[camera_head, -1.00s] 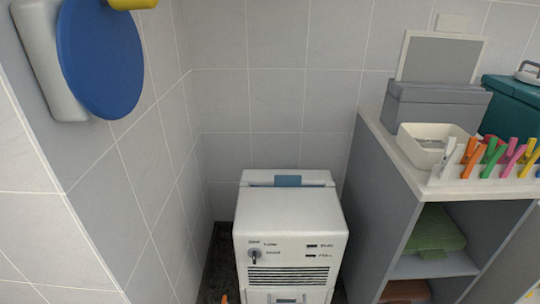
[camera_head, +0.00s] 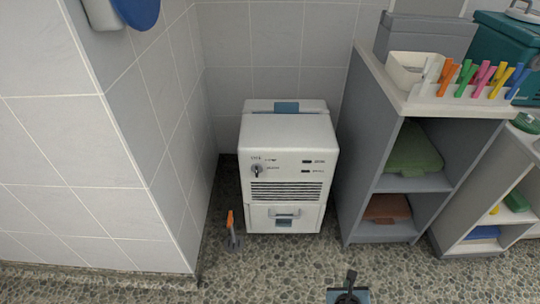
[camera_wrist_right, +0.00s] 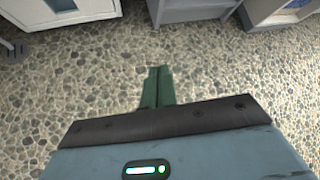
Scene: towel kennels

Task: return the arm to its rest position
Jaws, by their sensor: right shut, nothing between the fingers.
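My right gripper (camera_wrist_right: 157,72) shows in the right wrist view, its narrow green fingers shut together with nothing between them. The fingers point away over the pebbled floor (camera_wrist_right: 220,75). At the bottom edge of the head view, a blue and black part that looks like the same gripper (camera_head: 350,276) shows in front of the cabinet, with clear floor around it. My left gripper is not in view.
A white cabinet (camera_head: 286,160) stands in the corner, beside a tiled wall on its left. An orange-handled item (camera_head: 231,228) stands on the floor by it. A grey shelf unit (camera_head: 362,150) holds folded towels, with a white tray (camera_head: 415,68) and coloured clothes pegs on top.

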